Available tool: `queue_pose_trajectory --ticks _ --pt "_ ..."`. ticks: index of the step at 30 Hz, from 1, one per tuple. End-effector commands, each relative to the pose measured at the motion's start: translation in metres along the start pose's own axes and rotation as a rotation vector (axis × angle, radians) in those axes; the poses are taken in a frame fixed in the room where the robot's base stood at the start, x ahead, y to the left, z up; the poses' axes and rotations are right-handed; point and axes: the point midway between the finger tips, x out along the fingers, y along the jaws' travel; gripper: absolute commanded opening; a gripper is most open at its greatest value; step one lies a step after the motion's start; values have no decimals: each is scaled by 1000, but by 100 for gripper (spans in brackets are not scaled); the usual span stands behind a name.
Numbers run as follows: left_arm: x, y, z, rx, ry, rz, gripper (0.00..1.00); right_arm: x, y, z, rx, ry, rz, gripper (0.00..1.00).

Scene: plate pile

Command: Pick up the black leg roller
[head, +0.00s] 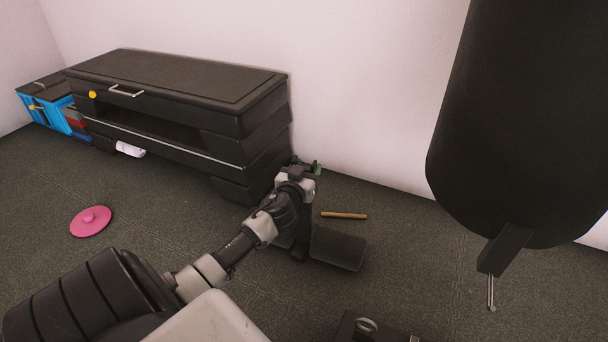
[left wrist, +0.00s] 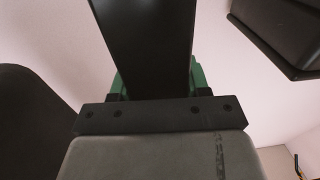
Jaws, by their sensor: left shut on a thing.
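The black leg roller (head: 338,248) shows in the head view as a dark, rounded pad low over the floor, just below and right of my left gripper. A dark upright part rises beside it towards the gripper. My left gripper (head: 308,168) has green fingers and is shut on a flat black bar, which I take to be part of the leg roller. In the left wrist view this bar (left wrist: 145,45) runs up between the green fingers. A dark rounded shape fills the left of that view. My right gripper is not in view.
A long black cabinet (head: 170,85) stands against the wall. A wooden stick (head: 344,215) and a pink disc (head: 91,221) lie on the floor. A large black cylinder (head: 520,120) fills the upper right. A blue crate (head: 48,105) is at far left.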

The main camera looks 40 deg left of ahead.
Motion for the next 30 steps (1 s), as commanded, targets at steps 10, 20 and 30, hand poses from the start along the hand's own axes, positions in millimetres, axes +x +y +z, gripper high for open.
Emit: queue_pose_trajectory --ticks 10,20,30 --pt "1 0 -17 0 10 0 0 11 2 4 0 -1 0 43" --pt "1 0 -42 -1 12 1 0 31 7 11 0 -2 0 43" --pt "-1 21 -62 -5 12 3 0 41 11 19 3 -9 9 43"
